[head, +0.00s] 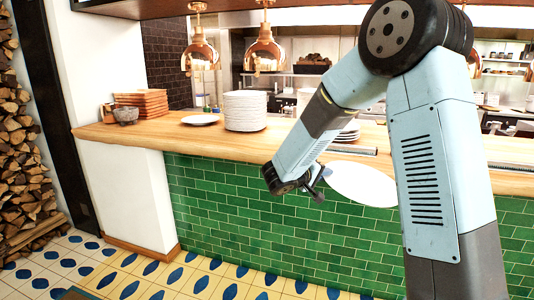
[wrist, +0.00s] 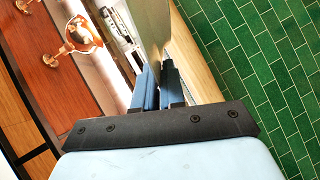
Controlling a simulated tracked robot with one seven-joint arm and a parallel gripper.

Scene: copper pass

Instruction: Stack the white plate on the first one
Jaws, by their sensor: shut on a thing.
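My gripper (head: 318,188) is shut on the rim of a white plate (head: 362,184), which is held out in front of the counter's green tiled face, to the right of the fingers. In the wrist view the held plate (wrist: 151,28) shows nearly edge-on between the two fingers (wrist: 157,82). A single white plate (head: 200,119) lies flat on the counter at the left, apart from the other plates. I cannot tell whether it is the first one that the task names.
A tall stack of white plates (head: 245,110) stands on the wooden counter (head: 165,133), right of the single plate. More plates (head: 348,134) stand partly behind my arm. Copper lamps (head: 265,52) hang above. Wooden boards (head: 142,103) and a grey bowl (head: 126,115) are at the left end.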

